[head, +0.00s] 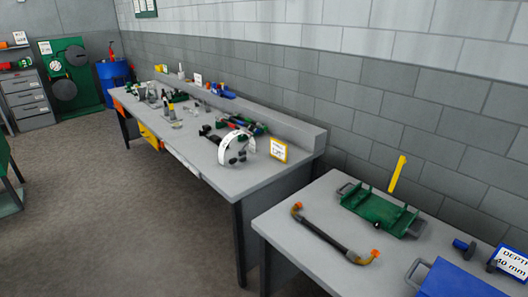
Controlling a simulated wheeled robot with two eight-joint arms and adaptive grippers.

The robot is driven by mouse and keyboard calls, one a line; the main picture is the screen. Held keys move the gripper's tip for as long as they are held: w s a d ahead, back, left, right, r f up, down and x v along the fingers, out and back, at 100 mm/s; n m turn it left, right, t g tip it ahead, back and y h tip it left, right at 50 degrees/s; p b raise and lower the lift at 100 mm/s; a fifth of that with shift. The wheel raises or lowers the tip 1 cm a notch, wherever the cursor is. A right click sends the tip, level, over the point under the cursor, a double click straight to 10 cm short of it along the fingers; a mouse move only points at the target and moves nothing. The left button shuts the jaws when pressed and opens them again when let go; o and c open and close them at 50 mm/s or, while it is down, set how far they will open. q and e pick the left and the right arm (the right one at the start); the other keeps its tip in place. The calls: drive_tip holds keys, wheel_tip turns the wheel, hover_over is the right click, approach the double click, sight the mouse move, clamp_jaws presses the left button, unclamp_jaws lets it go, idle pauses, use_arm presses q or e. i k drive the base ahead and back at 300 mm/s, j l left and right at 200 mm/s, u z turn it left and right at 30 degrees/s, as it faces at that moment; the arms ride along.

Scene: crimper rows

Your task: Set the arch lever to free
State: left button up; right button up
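A white arch-shaped plate (224,145) with small dark marks stands near the right end of the long grey bench (255,185). Small dark parts (237,157) sit under and in front of it; one may be a lever, but its position is too small to tell. A yellow-framed sign (279,150) stands just right of the arch, its text unreadable. Neither of my grippers is in view.
Tools crowd the bench's far part. Open floor (130,220) lies left.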

sight(233, 161)
drive_tip(key=i+j, duration=0.15)
drive_tip(key=i, duration=0.35)
drive_tip(key=i+j, duration=0.15)
drive_tip(key=i, duration=0.4)
drive_tip(key=i+j, duration=0.2)
drive_tip(key=i, duration=0.3)
